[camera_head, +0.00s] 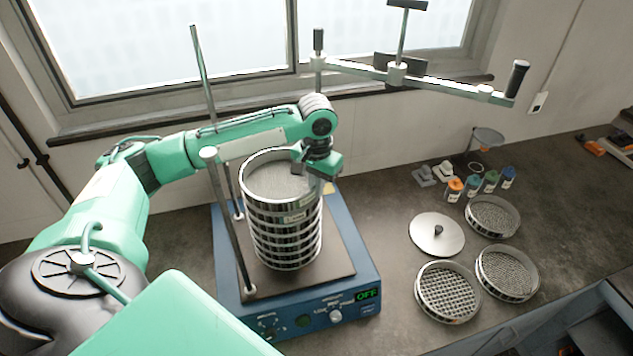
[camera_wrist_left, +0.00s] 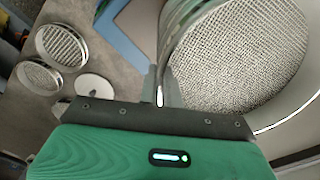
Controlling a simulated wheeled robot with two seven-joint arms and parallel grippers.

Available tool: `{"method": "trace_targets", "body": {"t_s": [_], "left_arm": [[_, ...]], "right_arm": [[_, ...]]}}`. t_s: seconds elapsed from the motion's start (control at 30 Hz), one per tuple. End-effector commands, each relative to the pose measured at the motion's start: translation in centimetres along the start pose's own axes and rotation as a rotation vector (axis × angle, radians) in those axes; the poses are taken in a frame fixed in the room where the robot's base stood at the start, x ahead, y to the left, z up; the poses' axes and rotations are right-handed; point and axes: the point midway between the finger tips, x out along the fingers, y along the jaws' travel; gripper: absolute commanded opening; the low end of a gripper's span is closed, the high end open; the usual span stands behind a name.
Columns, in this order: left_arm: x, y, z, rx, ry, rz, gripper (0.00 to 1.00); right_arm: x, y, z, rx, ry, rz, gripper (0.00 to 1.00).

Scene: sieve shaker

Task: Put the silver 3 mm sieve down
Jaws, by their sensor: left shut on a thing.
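My left gripper (camera_head: 318,178) is shut on the rim of the round silver sieve (camera_head: 252,183), at its right side in the head view. This sieve is at the top of the stack of silver sieves (camera_head: 285,240) on the blue shaker (camera_head: 352,254). Its size label cannot be read. I cannot tell whether it rests fully on the sieve below. In the left wrist view, the fingers (camera_wrist_left: 162,88) pinch the rim, with wire mesh filling the upper right. My right gripper is not in view.
Three loose sieves (camera_head: 448,292) and a round lid (camera_head: 437,238) lie on the bench to the right. Several small bottles (camera_head: 454,190) stand behind them. Shaker rods (camera_head: 228,220) rise beside the stack. A clamp bar (camera_head: 430,82) is above and behind.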

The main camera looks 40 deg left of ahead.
Motion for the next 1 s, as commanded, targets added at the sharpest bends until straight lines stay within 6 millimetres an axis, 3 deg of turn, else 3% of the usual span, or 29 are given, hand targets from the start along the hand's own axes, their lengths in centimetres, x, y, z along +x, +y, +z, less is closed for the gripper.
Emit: {"method": "trace_targets", "body": {"t_s": [0.33,0.4,0.47,0.83,1.0], "left_arm": [[0.3,0.0,0.0,0.0,0.001,0.0,0.0],[0.3,0.0,0.0,0.0,0.001,0.0,0.17],[0.3,0.0,0.0,0.0,0.001,0.0,0.27],[-0.1,0.0,-0.1,0.0,0.002,0.0,0.27],[-2.4,0.0,-0.1,0.002,0.006,0.001,0.27]], "right_arm": [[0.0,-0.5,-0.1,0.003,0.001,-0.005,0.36],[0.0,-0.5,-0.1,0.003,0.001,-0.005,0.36],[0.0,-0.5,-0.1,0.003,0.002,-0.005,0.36],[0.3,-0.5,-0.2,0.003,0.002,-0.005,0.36],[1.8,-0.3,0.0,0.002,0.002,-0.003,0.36]]}}
